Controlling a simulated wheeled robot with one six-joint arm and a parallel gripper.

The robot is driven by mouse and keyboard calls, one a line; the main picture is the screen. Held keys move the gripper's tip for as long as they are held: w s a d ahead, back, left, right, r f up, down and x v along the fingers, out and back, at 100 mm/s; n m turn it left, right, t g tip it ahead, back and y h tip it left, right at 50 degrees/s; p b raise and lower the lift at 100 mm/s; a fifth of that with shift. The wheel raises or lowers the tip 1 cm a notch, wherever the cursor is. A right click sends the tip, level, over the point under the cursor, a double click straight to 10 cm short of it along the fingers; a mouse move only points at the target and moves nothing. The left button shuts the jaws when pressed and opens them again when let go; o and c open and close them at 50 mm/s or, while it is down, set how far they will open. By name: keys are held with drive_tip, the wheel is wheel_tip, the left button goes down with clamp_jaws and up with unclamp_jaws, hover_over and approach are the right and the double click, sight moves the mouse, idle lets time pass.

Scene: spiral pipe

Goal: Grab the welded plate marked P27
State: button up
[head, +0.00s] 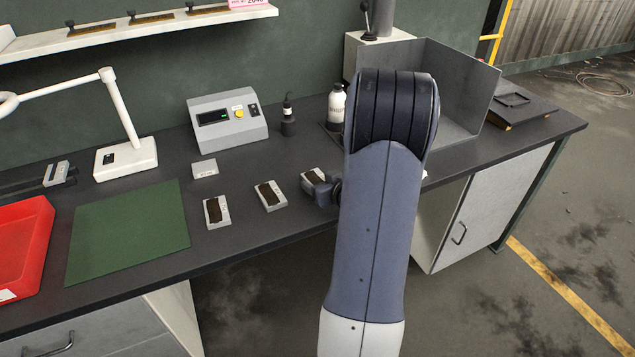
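Three small dark-brown plates sit on light grey blocks in a slanting row on the dark bench: a left one (215,209), a middle one (268,193) and a right one (313,176). Each block has small markings, too small to read, so I cannot tell which is P27. My arm reaches up the right of the picture and bends over the bench. Part of my gripper (324,189) shows at the right plate's block, overlapping its right edge. The rest of it is hidden behind my arm, so its opening and any contact are unclear.
A green mat (130,231) and a red tray (22,250) lie left. Behind stand a white lamp (126,156), a grey control box (227,122), a dark bottle (288,115) and a white bottle (336,104). A grey metal screen (457,85) stands right.

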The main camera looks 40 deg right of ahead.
drive_tip(key=c, duration=1.2)
drive_tip(key=shift+r, duration=0.1)
